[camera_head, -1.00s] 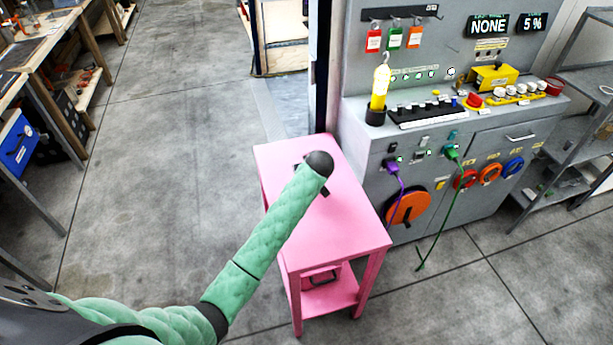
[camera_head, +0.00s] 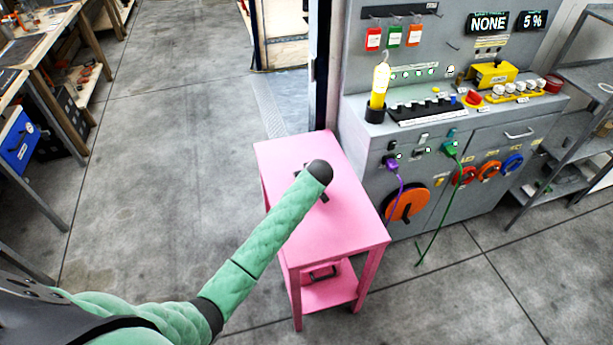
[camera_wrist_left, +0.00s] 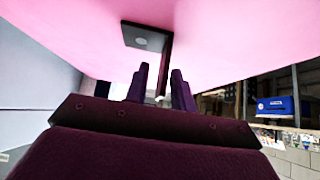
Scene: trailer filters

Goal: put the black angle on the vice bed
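The black angle (camera_wrist_left: 142,38) is on the pink table in the left wrist view. My arm hides this gripper in the head view. My right gripper is not in view. No vice bed can be made out.
The pink table (camera_head: 349,236) has a lower shelf holding a pink box-like object (camera_head: 320,276). A grey control cabinet (camera_head: 440,150) with cables stands close to its right. A workbench (camera_head: 40,50) is far left. The floor left of the table is clear.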

